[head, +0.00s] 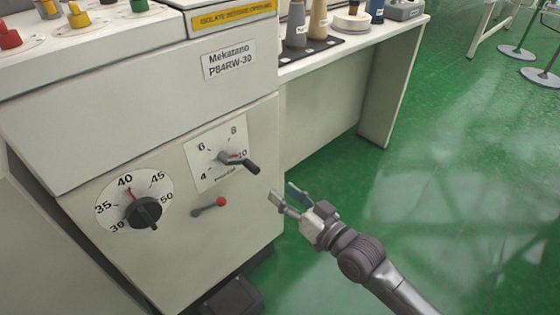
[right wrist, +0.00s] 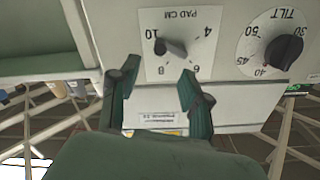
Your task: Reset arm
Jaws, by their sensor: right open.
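My right gripper (head: 282,192) is open and empty in the head view. It is in front of the lower right side of the cream machine panel (head: 95,187), over the green floor. In the right wrist view the two fingers of my right gripper (right wrist: 159,78) are spread, with the upside-down PAD CM dial (right wrist: 175,47) between and beyond them. That dial also shows in the head view (head: 232,158), with a dark handle pointing down and right near 10. No contact between gripper and dial can be made out. My left gripper is not in view.
A TILT dial (head: 143,211) with a black knob and a red-ended lever (head: 212,205) are on the panel. Colored knobs (head: 78,17) stand on top. A white bench (head: 385,40) with bottles is behind. The green floor (head: 450,180) at right is clear.

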